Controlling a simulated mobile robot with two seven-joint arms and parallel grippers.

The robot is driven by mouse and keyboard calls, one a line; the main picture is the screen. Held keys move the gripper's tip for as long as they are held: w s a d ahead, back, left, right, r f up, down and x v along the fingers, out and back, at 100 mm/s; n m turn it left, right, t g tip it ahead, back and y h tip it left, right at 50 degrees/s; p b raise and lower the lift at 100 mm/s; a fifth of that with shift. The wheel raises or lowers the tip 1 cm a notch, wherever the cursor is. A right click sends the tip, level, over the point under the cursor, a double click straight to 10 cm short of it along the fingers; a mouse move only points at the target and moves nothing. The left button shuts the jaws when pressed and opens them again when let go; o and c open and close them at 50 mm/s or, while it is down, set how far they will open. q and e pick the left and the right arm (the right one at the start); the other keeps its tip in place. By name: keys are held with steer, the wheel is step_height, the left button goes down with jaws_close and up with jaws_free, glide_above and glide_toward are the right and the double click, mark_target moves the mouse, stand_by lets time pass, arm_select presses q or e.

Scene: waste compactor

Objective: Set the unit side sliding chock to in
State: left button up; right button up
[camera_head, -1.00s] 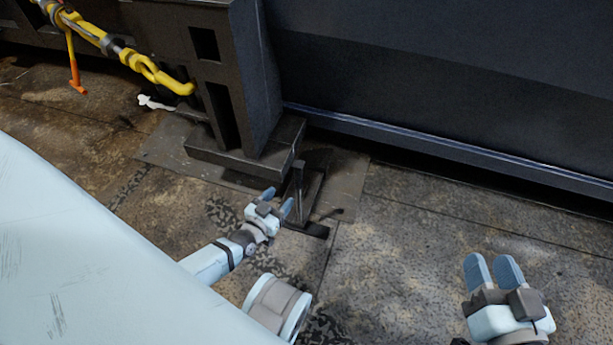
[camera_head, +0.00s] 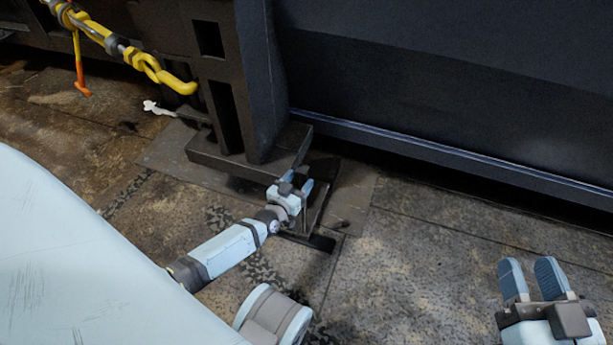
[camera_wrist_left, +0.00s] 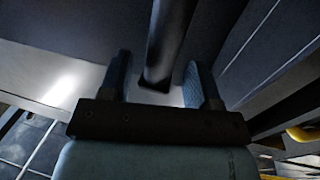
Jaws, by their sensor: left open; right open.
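The sliding chock (camera_head: 316,212) is a dark metal piece with an upright part, low on the floor beside the foot of the dark frame column. My left gripper (camera_head: 298,182) is open at the chock's upright part and hides much of it. In the left wrist view, a dark bar (camera_wrist_left: 170,40), apparently that upright, stands between the two open blue fingers (camera_wrist_left: 160,85). I cannot tell whether either finger touches it. My right gripper (camera_head: 530,270) is open and empty above the floor at the lower right, well away from the chock.
The dark column (camera_head: 240,90) and its foot block (camera_head: 240,160) stand just behind the left gripper. A large dark wall (camera_head: 440,80) with a bottom rail runs to the right. A yellow hooked turnbuckle (camera_head: 130,55) hangs at upper left. The floor at right is clear.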

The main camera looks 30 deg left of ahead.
mark_target(307, 172)
arm_select(q)
steer(key=w+b, duration=0.1)
steer(key=w, duration=0.2)
steer(key=shift+w+a+f, duration=0.1)
steer(key=shift+w, duration=0.65)
arm_select(e)
steer(key=shift+w+d+r+n+t, duration=0.35)
steer(key=shift+r+n, duration=0.1)
steer(key=shift+n, duration=0.35)
arm_select(q)
steer(key=shift+c, duration=0.2)
